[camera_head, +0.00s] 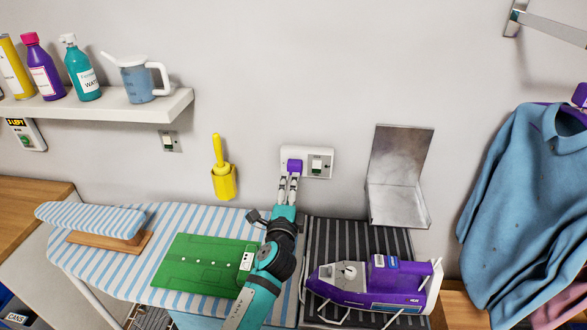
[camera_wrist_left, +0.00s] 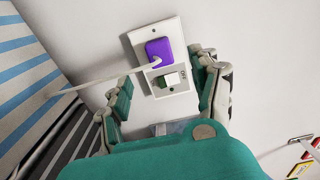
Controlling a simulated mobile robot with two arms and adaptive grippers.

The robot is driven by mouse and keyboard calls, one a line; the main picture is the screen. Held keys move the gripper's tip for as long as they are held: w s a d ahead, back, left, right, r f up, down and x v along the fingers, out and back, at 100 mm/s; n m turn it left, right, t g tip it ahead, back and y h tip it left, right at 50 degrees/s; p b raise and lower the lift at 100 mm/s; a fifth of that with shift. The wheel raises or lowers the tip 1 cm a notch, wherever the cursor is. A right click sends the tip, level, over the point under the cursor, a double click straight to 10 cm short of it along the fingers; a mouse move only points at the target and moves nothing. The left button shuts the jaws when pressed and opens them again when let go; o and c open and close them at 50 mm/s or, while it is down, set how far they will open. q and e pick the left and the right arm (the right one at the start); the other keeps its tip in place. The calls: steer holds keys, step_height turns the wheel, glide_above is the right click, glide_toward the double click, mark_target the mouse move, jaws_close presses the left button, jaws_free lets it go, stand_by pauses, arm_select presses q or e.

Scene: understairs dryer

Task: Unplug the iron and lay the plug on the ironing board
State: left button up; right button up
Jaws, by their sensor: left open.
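A purple plug (camera_head: 294,166) sits in the left part of the white wall socket plate (camera_head: 328,170). In the left wrist view the plug (camera_wrist_left: 159,52) is in the plate (camera_wrist_left: 140,38), with a pale cord (camera_wrist_left: 95,83) running off to the left. My left gripper (camera_head: 289,182) is open just in front of the plug. In the wrist view its fingers (camera_wrist_left: 162,75) stand apart on either side of the plate, not closed on the plug. The purple iron (camera_head: 350,296) is at the right. The blue-striped ironing board (camera_head: 190,217) is below the shelf. My right gripper is not in view.
A green mat (camera_head: 203,262) and a small striped sleeve board (camera_head: 95,218) are on the ironing board. A metal bracket (camera_head: 396,175) stands right of the socket. A yellow holder (camera_head: 223,184) hangs left of it. Blue clothing (camera_head: 525,200) hangs far right.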

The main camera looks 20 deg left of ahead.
mark_target(294, 171)
arm_select(q)
steer(key=shift+w, duration=0.1)
steer(key=b+x, duration=0.2)
steer(key=x, duration=0.6)
steer(key=shift+w+a+b, duration=0.1)
steer(key=shift+w+b, duration=0.25)
steer(key=shift+w, duration=0.05)
steer(key=shift+c, duration=0.4)
stand_by(0.5)
jaws_close()
steer(key=shift+s+f, duration=0.1)
steer(key=shift+s, duration=0.05)
steer(key=shift+s, duration=0.15)
steer(key=shift+p+v, duration=0.75)
steer(key=shift+v, duration=2)
